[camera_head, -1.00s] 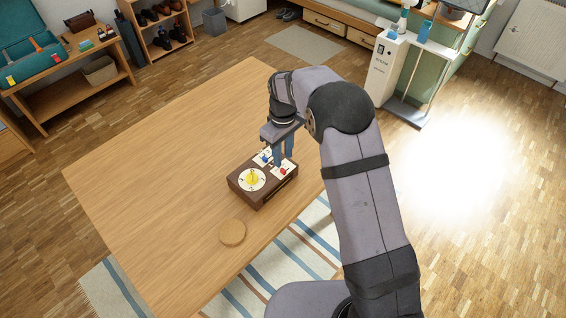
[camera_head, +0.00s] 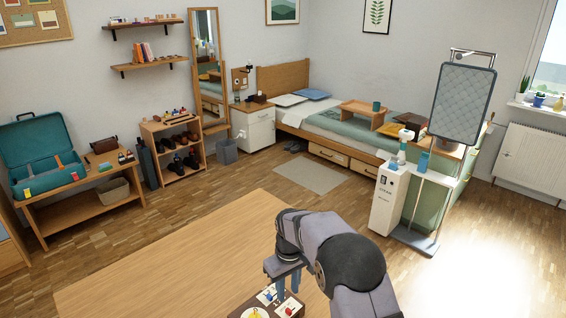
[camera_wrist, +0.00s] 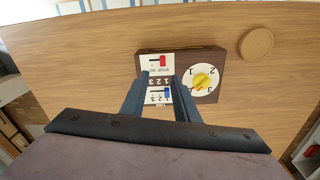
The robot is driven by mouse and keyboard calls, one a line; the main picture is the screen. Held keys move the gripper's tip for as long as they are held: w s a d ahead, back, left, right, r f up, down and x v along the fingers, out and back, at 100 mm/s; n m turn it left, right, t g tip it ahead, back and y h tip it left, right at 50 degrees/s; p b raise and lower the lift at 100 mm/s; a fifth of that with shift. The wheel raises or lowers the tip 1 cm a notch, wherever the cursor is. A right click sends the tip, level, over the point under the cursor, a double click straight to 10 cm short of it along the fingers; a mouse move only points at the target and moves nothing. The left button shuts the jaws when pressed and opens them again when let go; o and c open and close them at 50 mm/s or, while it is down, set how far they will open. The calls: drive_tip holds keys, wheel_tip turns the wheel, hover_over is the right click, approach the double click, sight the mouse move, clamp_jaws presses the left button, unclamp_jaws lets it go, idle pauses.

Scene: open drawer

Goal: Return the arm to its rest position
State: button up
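My gripper (camera_head: 288,287) is over the dark brown control box (camera_head: 241,312) on the wooden table, which is cut off at the bottom edge of the head view. In the wrist view, my gripper (camera_wrist: 160,82) has its two fingers apart with nothing held between them. The control box (camera_wrist: 207,57) there shows a white dial with a yellow knob (camera_wrist: 202,80), a red slider (camera_wrist: 158,61) and a blue slider (camera_wrist: 154,95). The blue slider shows between the fingers. Whether the fingers touch the box I cannot tell.
A round cork-coloured disc (camera_wrist: 257,44) lies on the table beside the box. The table (camera_head: 170,265) is otherwise bare to the left. A white unit (camera_head: 388,200) stands on the floor to the right, before the bed. A shelf with shoes (camera_head: 172,150) is at the back.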

drive_tip(key=s+d+f+m+g, duration=0.2)
drive_tip(key=s+d+f, duration=0.1)
drive_tip(key=s, duration=0.6)
drive_tip(key=s+d+f+m+g, duration=0.1)
drive_tip(key=s+d+f, duration=0.1)
drive_tip(key=s, duration=0.6)
drive_tip(key=s+d+r+m, duration=0.1)
drive_tip(key=s+d+r, duration=0.2)
drive_tip(key=s, duration=0.4)
drive_tip(key=s+d+r+m, duration=0.1)
drive_tip(key=s+d+r, duration=0.2)
drive_tip(key=s, duration=0.4)
drive_tip(key=w+d+r+m+t, duration=0.1)
drive_tip(key=w+d+r+t, duration=0.1)
drive_tip(key=w+r, duration=0.1)
drive_tip(key=shift+w+d+r+m, duration=0.2)
drive_tip(key=shift+r+m, duration=0.1)
drive_tip(key=shift+r, duration=0.45)
wheel_tip(320, 180, down, 17)
drive_tip(key=b, duration=1.7)
drive_tip(key=shift+f, duration=0.15)
